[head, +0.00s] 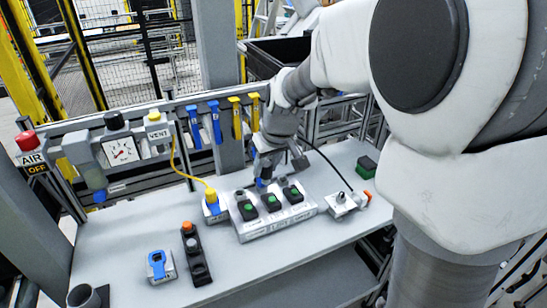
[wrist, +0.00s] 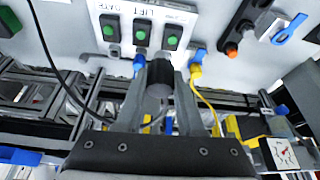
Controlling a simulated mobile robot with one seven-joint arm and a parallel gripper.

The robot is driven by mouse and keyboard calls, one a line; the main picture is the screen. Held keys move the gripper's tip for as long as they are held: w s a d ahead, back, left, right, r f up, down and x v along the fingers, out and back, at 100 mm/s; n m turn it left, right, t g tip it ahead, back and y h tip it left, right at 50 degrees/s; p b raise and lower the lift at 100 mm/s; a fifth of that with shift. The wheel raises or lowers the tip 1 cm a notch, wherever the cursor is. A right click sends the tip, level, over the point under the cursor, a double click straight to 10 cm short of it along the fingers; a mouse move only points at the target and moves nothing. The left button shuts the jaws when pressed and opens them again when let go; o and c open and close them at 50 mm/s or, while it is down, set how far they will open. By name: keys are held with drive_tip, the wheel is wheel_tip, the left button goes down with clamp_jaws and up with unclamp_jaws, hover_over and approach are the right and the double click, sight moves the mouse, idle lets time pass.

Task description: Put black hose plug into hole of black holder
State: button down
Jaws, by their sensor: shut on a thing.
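My gripper (head: 266,168) is just behind the white three-switch panel in the head view. In the wrist view my gripper (wrist: 160,92) is shut on a dark round-ended plug (wrist: 158,76), which I take for the black hose plug. A black hose (head: 330,167) runs from near the gripper to a white block on the right; the hose also crosses the left of the wrist view (wrist: 62,75). A blue fitting (wrist: 139,63) shows beside the plug tip; I cannot tell if they touch. I cannot clearly pick out the black holder or its hole.
The switch panel (head: 277,224) has green buttons. A yellow plug (head: 210,195) stands in a blue holder to its left. A white block (head: 343,206) is to its right. A black button box (head: 194,262) and a blue-topped box (head: 160,267) stand front left. The front table is clear.

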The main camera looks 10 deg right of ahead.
drive_tip(key=shift+s+a+n+g+y+p, duration=0.35)
drive_tip(key=shift+s+a+n, duration=0.85)
drive_tip(key=shift+s+a, duration=2.45)
drive_tip(key=shift+s+a+n+g+y+p, duration=0.3)
drive_tip(key=shift+s+a+n, duration=1.05)
drive_tip(key=shift+a, duration=4.45)
wheel_tip(320, 180, down, 14)
drive_tip(key=b, duration=1.1)
drive_tip(key=shift+f+b, duration=0.25)
drive_tip(key=shift+b, duration=0.15)
drive_tip(key=shift+f+b, duration=1.45)
drive_tip(key=shift+c, duration=2.2)
unclamp_jaws()
drive_tip(key=p+v, duration=0.3)
drive_tip(key=v, duration=1.4)
drive_tip(key=shift+s+d, duration=0.25)
drive_tip(key=shift+s, duration=0.1)
